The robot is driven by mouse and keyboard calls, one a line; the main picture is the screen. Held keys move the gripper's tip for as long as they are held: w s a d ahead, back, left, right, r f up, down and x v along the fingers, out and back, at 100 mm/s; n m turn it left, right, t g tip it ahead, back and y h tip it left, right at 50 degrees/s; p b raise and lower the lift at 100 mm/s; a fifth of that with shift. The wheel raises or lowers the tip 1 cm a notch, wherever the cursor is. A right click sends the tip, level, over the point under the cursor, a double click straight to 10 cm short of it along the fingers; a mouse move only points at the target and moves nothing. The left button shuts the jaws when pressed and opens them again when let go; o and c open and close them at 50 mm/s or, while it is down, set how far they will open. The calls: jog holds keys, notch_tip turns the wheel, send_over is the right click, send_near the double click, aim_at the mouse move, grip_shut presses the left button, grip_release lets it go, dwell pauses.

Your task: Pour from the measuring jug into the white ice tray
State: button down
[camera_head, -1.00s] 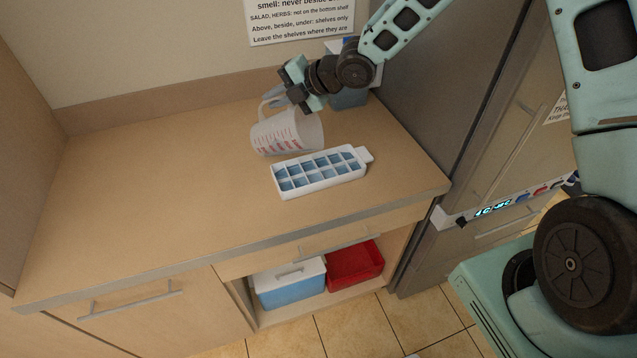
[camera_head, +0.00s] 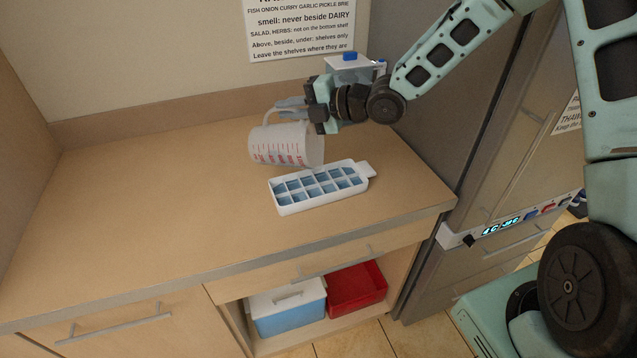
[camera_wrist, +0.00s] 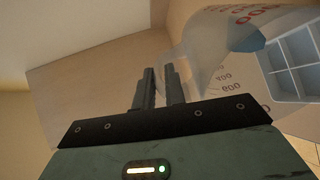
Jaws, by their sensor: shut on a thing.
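The measuring jug (camera_head: 287,146) is translucent white with red markings. It is tilted far over above the counter, just behind the ice tray, its mouth towards the right. My gripper (camera_head: 296,108) is shut on the jug's handle at its upper side. In the wrist view my gripper's fingers (camera_wrist: 160,88) are close together, and the jug (camera_wrist: 225,55) fills the upper right. The white ice tray (camera_head: 289,209) lies on the counter, with blue in its compartments; it also shows in the wrist view (camera_wrist: 292,48). I cannot tell whether anything is flowing.
A clear container with a blue lid knob (camera_head: 350,57) stands at the back right behind my arm, by the grey fridge (camera_head: 445,90). The counter's left side (camera_head: 130,200) is bare. A blue box (camera_head: 288,316) and a red bin (camera_head: 357,289) sit on the shelf below.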

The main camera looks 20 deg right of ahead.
jog(key=shift+s+d+r+t+y+b, duration=0.3)
jog(key=shift+s+d+y+b, duration=0.1)
jog(key=shift+b, duration=0.5)
dwell(2.0)
